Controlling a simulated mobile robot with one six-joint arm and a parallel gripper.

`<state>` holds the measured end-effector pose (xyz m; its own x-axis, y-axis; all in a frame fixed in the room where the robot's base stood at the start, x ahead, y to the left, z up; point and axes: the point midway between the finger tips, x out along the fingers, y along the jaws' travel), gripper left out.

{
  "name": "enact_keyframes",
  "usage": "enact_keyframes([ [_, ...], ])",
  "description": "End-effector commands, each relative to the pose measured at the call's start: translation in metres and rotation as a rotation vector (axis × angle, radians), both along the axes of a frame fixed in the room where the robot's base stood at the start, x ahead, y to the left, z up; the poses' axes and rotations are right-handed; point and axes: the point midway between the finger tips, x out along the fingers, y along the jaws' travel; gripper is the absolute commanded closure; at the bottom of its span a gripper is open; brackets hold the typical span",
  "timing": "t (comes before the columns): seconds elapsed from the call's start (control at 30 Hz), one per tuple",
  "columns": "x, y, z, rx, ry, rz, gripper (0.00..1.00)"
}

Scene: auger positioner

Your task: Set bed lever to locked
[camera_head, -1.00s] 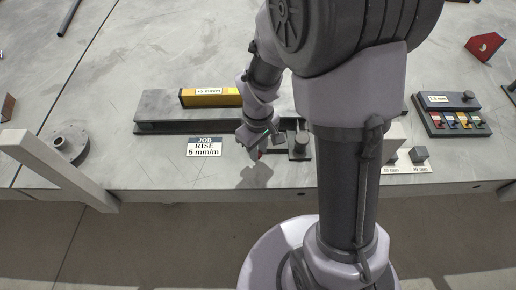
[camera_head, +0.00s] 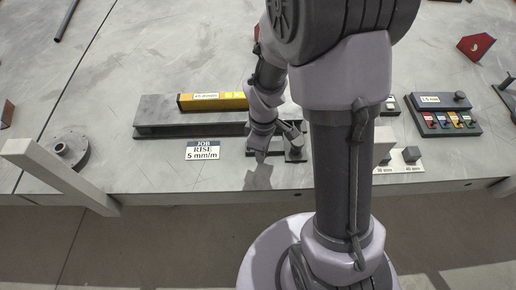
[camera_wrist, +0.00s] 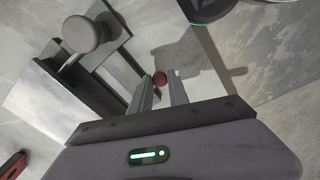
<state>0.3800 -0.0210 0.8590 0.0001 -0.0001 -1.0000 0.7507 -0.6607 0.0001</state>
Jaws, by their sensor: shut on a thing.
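The bed lever shows as a small round red knob (camera_wrist: 160,78) in the wrist view; its stem is hidden. My gripper (camera_wrist: 158,88) has its two fingers shut on this knob, near the fingertips. In the head view my gripper (camera_head: 261,155) is low over the front of the table, at the right end of the long dark bed (camera_head: 165,130). The knob cannot be made out there. Beside the gripper in the wrist view, a grey round-headed post (camera_wrist: 80,35) stands on a dark block. No locked or unlocked marking is readable.
A yellow level (camera_head: 213,101) lies on the bed. A job card (camera_head: 202,150) reads rise 5 mm/m. A dark tray with coloured pieces (camera_head: 445,117) and grey blocks (camera_head: 411,154) are to the right. A round flanged part (camera_head: 66,150) is at left. The table's front edge is close.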

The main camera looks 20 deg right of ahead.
Motion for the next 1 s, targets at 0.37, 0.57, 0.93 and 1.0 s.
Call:
enact_keyframes([
  [0.37,0.004,-0.02,0.003,0.001,0.002,0.35,1.0],
  [0.57,0.009,-0.029,0.002,0.001,0.002,0.521,1.0],
  [0.93,0.018,-0.039,0.001,0.0,0.0,0.737,1.0],
  [1.0,0.019,-0.039,0.001,0.0,0.0,0.761,1.0],
])
